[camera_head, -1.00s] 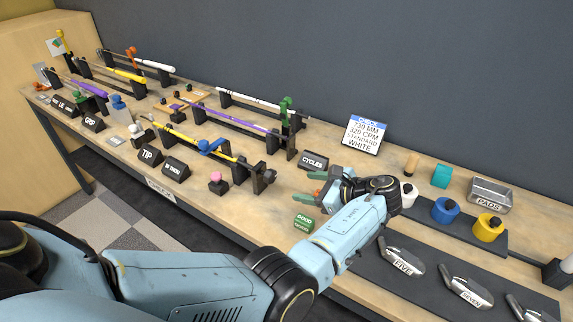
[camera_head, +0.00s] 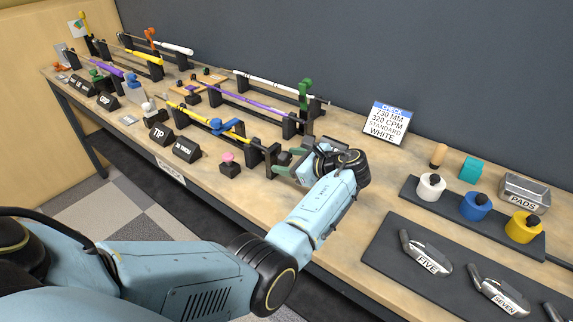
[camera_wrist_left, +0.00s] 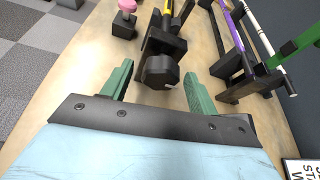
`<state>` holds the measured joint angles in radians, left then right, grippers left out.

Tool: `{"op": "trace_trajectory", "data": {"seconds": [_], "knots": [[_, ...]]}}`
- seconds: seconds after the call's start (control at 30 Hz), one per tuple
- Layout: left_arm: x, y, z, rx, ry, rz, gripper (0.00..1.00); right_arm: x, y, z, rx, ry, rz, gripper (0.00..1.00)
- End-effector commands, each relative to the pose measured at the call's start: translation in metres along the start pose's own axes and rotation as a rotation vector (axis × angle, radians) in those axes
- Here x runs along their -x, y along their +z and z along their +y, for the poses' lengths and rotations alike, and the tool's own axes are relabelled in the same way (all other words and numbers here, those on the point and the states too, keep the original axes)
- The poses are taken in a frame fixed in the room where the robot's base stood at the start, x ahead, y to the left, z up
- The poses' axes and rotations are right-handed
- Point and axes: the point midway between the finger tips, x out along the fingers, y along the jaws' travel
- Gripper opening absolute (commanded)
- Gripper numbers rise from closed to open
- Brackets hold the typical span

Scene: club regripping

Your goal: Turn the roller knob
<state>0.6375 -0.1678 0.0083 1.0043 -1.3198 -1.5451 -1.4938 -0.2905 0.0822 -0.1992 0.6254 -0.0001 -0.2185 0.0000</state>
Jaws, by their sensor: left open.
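The roller knob (camera_wrist_left: 160,72) is a black faceted knob at the end of a black stand that holds a yellow shaft (camera_wrist_left: 167,22). In the left wrist view it sits between and slightly beyond the green fingers of my left gripper (camera_wrist_left: 158,88), with a gap on both sides. My left gripper is open. In the head view my left gripper (camera_head: 284,167) is at the near end of the yellow club's stand, beside the knob (camera_head: 283,158), which is partly hidden. My right gripper is not in view.
A pink knob on a black block (camera_head: 228,158) stands left of the gripper. Purple and white clubs on stands (camera_head: 262,133) lie behind. A check sign (camera_head: 386,122), paint-like pots (camera_head: 476,206) and club heads (camera_head: 426,256) are to the right.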

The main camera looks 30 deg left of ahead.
Motion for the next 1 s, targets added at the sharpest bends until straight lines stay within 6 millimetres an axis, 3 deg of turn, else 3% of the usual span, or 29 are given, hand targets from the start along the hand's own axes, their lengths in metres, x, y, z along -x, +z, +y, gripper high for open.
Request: {"op": "trace_trajectory", "data": {"seconds": [0.27,0.6,1.0], "knots": [[-0.001,0.001,0.0,0.0,-0.001,0.0,0.59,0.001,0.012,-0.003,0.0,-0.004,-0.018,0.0],[-0.001,0.0,0.0,0.0,0.0,0.0,0.15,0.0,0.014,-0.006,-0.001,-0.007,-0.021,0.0],[-0.001,0.001,0.001,0.077,-0.033,0.0,0.15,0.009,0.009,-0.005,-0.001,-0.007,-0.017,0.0]]}}
